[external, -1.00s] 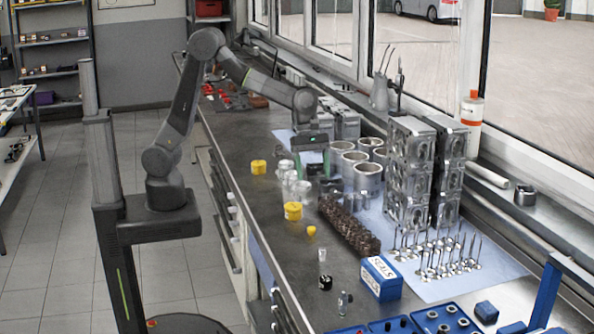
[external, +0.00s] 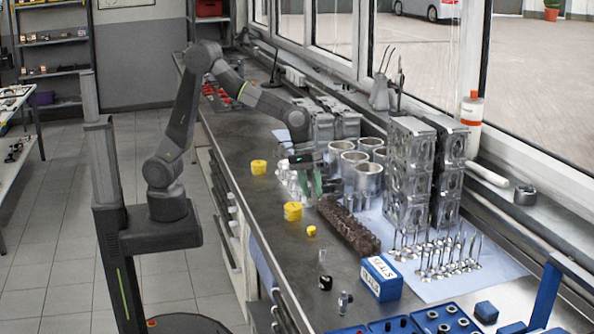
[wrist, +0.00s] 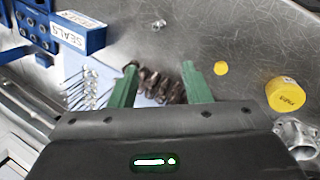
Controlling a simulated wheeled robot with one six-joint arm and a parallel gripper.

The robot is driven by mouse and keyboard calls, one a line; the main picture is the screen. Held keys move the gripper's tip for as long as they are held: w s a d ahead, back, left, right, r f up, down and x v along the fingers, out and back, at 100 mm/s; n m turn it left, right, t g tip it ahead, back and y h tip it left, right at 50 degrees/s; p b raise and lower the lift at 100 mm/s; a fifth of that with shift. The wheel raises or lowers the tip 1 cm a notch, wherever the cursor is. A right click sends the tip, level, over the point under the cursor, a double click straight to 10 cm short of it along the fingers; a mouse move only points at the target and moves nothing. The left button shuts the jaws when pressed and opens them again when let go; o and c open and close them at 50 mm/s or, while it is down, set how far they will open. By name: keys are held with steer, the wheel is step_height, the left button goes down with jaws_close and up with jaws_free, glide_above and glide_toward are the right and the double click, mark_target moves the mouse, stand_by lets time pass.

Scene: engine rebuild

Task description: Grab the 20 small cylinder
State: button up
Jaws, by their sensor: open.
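Which item is the 20 small cylinder cannot be told; no "20" is readable. A small yellow cylinder (external: 311,230) stands on the bench left of the brown crankshaft (external: 350,226). A larger yellow cylinder (external: 292,211) is behind it, and another yellow one (external: 258,167) is further back. My gripper (external: 318,183) is open and empty, above the bench near the metal cylinders. In the wrist view, my green fingers (wrist: 162,72) stand apart in front of the crankshaft (wrist: 168,88). The small yellow cylinder (wrist: 221,68) and a labelled larger one (wrist: 287,96) lie right of them.
Metal cylinder liners (external: 367,180), stacked engine blocks (external: 409,178) and upright valves (external: 432,262) stand right of my gripper. A blue SEALS box (external: 381,279), a black piece (external: 325,282) and blue trays (external: 440,318) are nearer the camera. The bench's left strip is mostly clear.

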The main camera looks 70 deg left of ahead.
step_height(320, 180, down, 4)
steer(key=s+d+r+m+b, duration=0.1)
steer(key=d+m+b, duration=0.15)
steer(key=m, duration=0.65)
steer(key=m+t+b, duration=0.1)
steer(key=m, duration=0.6)
glide_toward(321, 246)
steer(key=x, duration=0.5)
steer(key=shift+s, duration=0.1)
steer(key=shift+t, duration=0.3)
steer(key=shift+p+x, duration=0.85)
steer(key=shift+x, duration=1.8)
steer(key=shift+a, duration=0.1)
jaws_close()
